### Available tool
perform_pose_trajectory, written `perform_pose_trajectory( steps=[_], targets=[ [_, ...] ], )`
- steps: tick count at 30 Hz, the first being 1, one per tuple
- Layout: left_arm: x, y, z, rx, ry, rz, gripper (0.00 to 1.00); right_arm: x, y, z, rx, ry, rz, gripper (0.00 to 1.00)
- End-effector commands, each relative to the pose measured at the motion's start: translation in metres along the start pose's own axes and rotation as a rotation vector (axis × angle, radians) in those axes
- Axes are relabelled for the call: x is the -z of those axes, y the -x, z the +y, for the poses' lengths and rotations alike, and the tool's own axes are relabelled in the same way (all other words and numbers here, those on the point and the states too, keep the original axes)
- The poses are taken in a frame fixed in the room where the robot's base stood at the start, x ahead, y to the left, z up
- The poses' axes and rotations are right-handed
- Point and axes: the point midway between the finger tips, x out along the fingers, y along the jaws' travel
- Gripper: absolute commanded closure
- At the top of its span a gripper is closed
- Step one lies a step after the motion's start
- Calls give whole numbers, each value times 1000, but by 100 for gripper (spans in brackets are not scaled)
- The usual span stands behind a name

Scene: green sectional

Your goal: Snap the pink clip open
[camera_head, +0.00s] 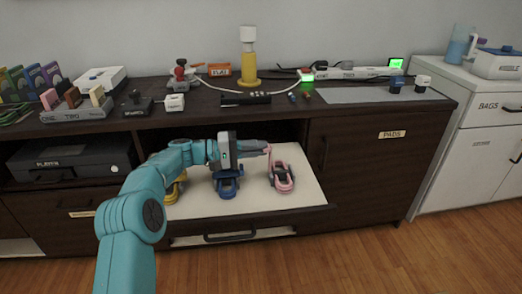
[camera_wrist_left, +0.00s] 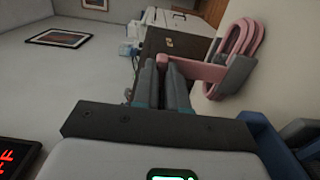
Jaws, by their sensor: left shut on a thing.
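The pink clip (camera_head: 283,182) stands at the right of the cream pull-out board (camera_head: 255,205), with a dark grey part across its loop. In the left wrist view the pink clip (camera_wrist_left: 240,42) shows its rounded loop, grey part and a pink bar reaching to my fingertips. My left gripper (camera_head: 267,150) comes in from the left, level with the top of the clip. Its fingers (camera_wrist_left: 168,72) are shut on the end of the pink bar, which they partly hide. My right gripper is not in view.
A blue clip (camera_head: 228,183) stands below my left wrist, and a yellow clip (camera_head: 175,190) is partly hidden by my arm. The dark cabinet top (camera_head: 300,100) behind holds several small objects. A cabinet door labelled PADS (camera_head: 375,170) is to the right. The board's front is clear.

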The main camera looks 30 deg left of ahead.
Motion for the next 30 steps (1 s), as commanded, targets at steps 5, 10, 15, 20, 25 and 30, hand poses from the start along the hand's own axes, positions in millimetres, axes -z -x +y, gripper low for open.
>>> perform_pose_trajectory(
  steps=[5,10,15,20,25,30],
  targets=[
    [1,2,0,-5,1,-2,100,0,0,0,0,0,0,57],
    [1,2,0,-4,1,-2,100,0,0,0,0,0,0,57],
    [0,2,0,-4,0,-2,65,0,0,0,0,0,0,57],
    [0,2,0,-4,0,-2,62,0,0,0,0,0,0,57],
    [-1,3,0,-4,0,-1,62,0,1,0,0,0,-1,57],
    [-1,24,2,-3,3,2,62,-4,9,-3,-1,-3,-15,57]
  ],
)
